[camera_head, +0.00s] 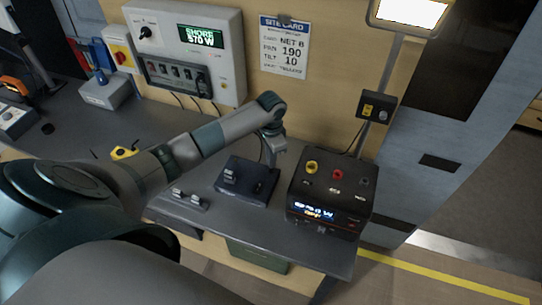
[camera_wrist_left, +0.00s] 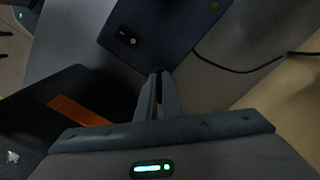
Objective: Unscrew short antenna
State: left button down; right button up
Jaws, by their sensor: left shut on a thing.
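My left gripper (camera_head: 271,160) reaches down at the dark box (camera_head: 240,186) on the grey bench. In the left wrist view, its two fingers (camera_wrist_left: 159,76) are closed together at the near edge of the dark box (camera_wrist_left: 168,28). They are shut on a thin thing, which I take to be the short antenna; the fingers hide nearly all of it. I cannot tell whether it is still joined to the box. My right gripper is not in view.
A black meter (camera_head: 329,192) with yellow, red and black sockets stands right of the dark box. Small grey pieces (camera_head: 189,199) lie at the bench's front. A site card (camera_head: 284,47) and shore-power panel (camera_head: 189,50) are on the wall. A cable (camera_wrist_left: 236,67) runs beside the box.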

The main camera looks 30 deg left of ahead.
pick_arm(q)
jog(key=c, duration=2)
grip_release()
jog(key=shift+m+b, duration=0.55)
jog(key=shift+m, duration=1.45)
jog(key=shift+m, duration=0.3)
jog(key=shift+m+b, duration=0.55)
jog(key=shift+m, duration=1.15)
